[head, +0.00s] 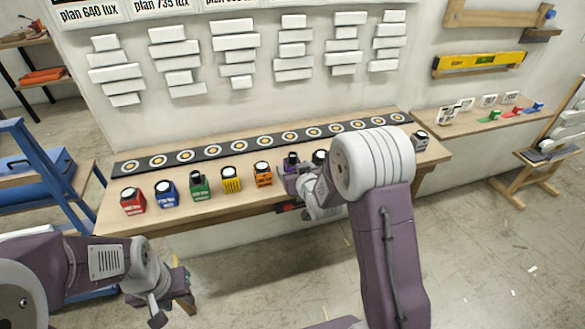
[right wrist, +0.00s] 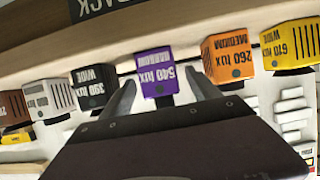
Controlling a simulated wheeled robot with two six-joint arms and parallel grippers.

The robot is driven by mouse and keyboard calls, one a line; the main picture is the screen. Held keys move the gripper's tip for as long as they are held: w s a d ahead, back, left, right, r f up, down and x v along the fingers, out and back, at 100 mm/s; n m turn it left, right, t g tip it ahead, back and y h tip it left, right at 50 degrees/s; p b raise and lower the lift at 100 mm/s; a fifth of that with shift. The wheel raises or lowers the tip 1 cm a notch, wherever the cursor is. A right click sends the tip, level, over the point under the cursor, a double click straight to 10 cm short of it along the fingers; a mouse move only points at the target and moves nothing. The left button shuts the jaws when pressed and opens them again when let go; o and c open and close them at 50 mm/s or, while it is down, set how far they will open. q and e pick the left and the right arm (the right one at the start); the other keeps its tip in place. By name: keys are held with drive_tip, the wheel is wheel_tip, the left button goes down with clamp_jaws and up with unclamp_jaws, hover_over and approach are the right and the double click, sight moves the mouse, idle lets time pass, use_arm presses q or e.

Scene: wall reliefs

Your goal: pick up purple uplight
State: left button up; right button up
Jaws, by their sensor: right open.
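The purple uplight (head: 291,158), a small block with a round light top, stands in the row on the wooden bench, and its lower part is hidden behind my right gripper in the head view. In the right wrist view the purple uplight (right wrist: 155,72) shows a label reading 540 lux narrow. My right gripper (right wrist: 163,92) is open, with one finger on each side of the purple uplight's near end; I cannot tell whether they touch it. My left gripper (head: 172,300) hangs low at the left, away from the bench; its jaws are unclear.
The orange uplight (right wrist: 228,60) and black uplight (right wrist: 92,86) stand close on either side of the purple one. Red (head: 132,200), blue (head: 165,193), green (head: 199,186) and yellow (head: 231,178) uplights continue the row. A dark strip with ringed circles (head: 238,148) lies behind.

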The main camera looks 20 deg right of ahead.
sight(290, 161)
drive_tip(key=x, duration=0.5)
drive_tip(key=shift+s, duration=0.1)
drive_tip(key=c, duration=0.3)
clamp_jaws()
drive_tip(key=shift+r, duration=0.55)
wheel_tip(290, 161, up, 4)
drive_tip(key=shift+f+p, duration=0.2)
drive_tip(key=shift+p, duration=0.2)
drive_tip(key=s+d+r+p, duration=0.1)
drive_tip(key=s+d+r, duration=0.4)
drive_tip(key=d, duration=0.5)
drive_tip(key=shift+d+r+p, duration=0.25)
drive_tip(key=shift+r+p, duration=0.05)
drive_tip(key=shift+r, duration=0.35)
